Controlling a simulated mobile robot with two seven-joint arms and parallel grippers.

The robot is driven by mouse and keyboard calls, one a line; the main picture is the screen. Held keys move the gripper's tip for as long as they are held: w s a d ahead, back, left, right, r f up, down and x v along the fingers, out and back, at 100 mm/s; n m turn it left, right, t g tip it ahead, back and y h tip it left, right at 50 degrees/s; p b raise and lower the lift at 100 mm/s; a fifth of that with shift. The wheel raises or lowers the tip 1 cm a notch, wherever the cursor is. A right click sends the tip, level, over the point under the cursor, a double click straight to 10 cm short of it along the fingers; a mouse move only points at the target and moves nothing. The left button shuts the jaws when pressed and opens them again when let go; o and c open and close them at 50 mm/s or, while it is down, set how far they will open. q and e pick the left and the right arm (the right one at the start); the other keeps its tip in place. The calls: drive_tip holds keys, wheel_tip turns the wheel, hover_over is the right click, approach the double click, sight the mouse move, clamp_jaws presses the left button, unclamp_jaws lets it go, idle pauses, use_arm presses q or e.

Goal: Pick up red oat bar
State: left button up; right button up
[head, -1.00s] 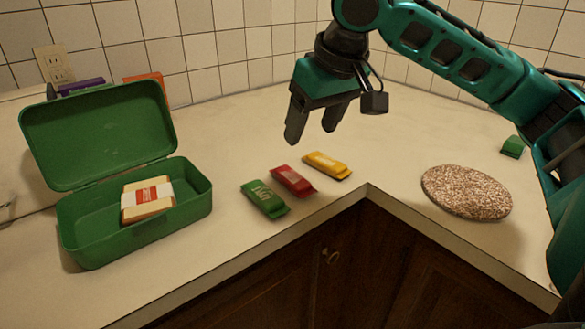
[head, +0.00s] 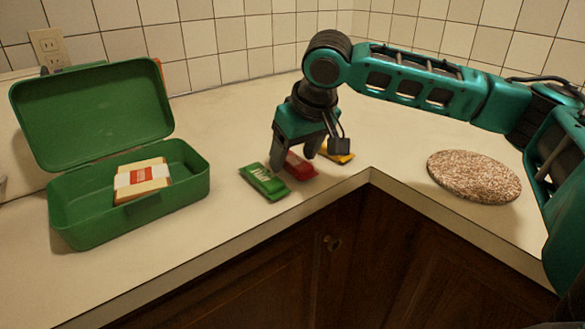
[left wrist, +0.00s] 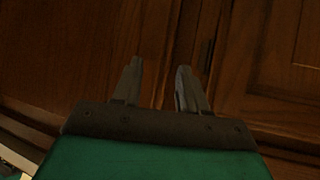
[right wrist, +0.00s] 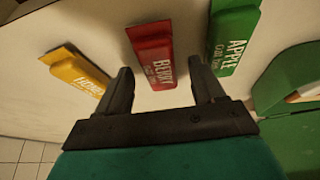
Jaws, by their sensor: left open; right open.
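The red oat bar (head: 300,167) lies on the counter between the green bar and the yellow bar, partly hidden by my right gripper in the head view. In the right wrist view the red bar (right wrist: 152,52) shows ahead of and between the open fingertips. My right gripper (head: 292,162) is open, pointing down over the red bar; its fingers also show in the right wrist view (right wrist: 164,80). I cannot tell whether the fingers touch the bar. My left gripper (left wrist: 158,75) is open and empty, facing brown cabinet doors.
The green apple bar (head: 264,182) lies close on the left and the yellow bar (head: 338,155) close on the right. An open green lunch box (head: 130,220) holds a wrapped sandwich (head: 142,181). A round speckled board (head: 474,177) lies at right. The counter edge is near.

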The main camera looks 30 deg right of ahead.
drive_tip(key=shift+f+p, duration=0.3)
drive_tip(key=shift+p, duration=0.1)
drive_tip(key=shift+c, duration=0.2)
idle(0.3)
drive_tip(key=c, duration=1.1)
